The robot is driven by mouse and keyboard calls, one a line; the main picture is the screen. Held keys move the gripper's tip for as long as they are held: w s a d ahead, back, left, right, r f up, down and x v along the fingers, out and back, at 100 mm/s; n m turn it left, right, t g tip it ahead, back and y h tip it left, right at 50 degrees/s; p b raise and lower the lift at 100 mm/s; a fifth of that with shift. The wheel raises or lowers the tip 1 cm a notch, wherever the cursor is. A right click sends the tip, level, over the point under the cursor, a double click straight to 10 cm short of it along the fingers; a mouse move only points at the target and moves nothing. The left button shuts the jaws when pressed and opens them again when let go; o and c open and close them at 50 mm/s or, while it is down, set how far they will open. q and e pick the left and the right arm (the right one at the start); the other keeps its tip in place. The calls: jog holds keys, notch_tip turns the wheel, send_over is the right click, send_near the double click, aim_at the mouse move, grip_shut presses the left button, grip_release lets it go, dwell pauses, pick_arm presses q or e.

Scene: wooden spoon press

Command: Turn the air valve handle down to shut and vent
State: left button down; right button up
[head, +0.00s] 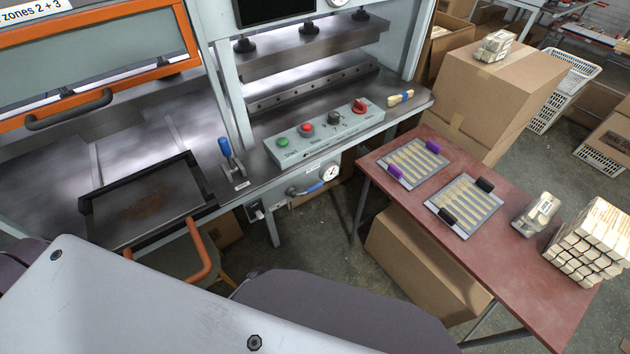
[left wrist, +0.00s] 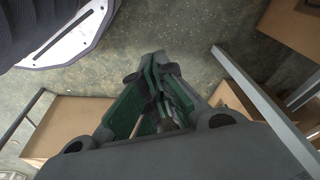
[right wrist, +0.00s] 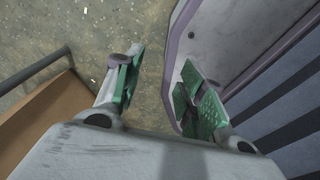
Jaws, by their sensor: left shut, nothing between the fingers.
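The air valve handle (head: 309,188) is a small blue lever on the press's front, below the control box. It lies nearly level, slanting slightly up to the right, along the valve's short pipe (head: 293,191). A round white gauge (head: 330,172) sits just right of it. My left gripper (left wrist: 168,108) shows only in the left wrist view, fingers together and empty, above the floor. My right gripper (right wrist: 160,85) shows only in the right wrist view, fingers wide apart with nothing between them. Neither gripper shows in the head view, and neither wrist view shows the handle.
Another blue-handled lever (head: 224,147) stands upright on the press table. The control box (head: 324,132) has green, red and black knobs. A red side table (head: 395,190) with spoon trays stands at right. An orange handle (head: 202,252) juts out lower left. Cardboard boxes (head: 425,255) sit beneath the side table.

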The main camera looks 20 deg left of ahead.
pick_arm(q)
jog(key=w+d+r+m+t+h+p, duration=0.15)
jog(key=w+r, duration=0.25)
jog(key=r, duration=0.7)
jog(key=w+d+r+t+p, duration=0.15)
jog(key=w+r, duration=0.25)
jog(key=r, duration=0.7)
jog(key=w+d+r+m+p, duration=0.15)
jog(key=w+r, duration=0.25)
jog(key=r, duration=0.7)
jog(key=w+a+r+m+t+h, duration=0.1)
jog(key=w+r, duration=0.1)
jog(key=w, duration=0.5)
jog(key=w+a+r+m+t+h, duration=0.1)
jog(key=w+r+m, duration=0.1)
jog(key=w, duration=0.4)
jog(key=shift+w+r+t+h, duration=0.35)
jog(key=shift+r+t, duration=0.05)
jog(key=shift+r, duration=0.05)
pick_arm(e)
jog(key=shift+s+a+r, duration=0.2)
jog(key=shift+a+r, duration=0.25)
jog(key=shift+r, duration=0.25)
jog(key=shift+s+a+r, duration=0.15)
jog(key=shift+a+r, duration=0.3)
jog(key=shift+r, duration=0.25)
jog(key=shift+s+a+r, duration=0.2)
jog(key=shift+a+r, duration=0.25)
jog(key=shift+r, duration=0.25)
jog(key=shift+d, duration=0.3)
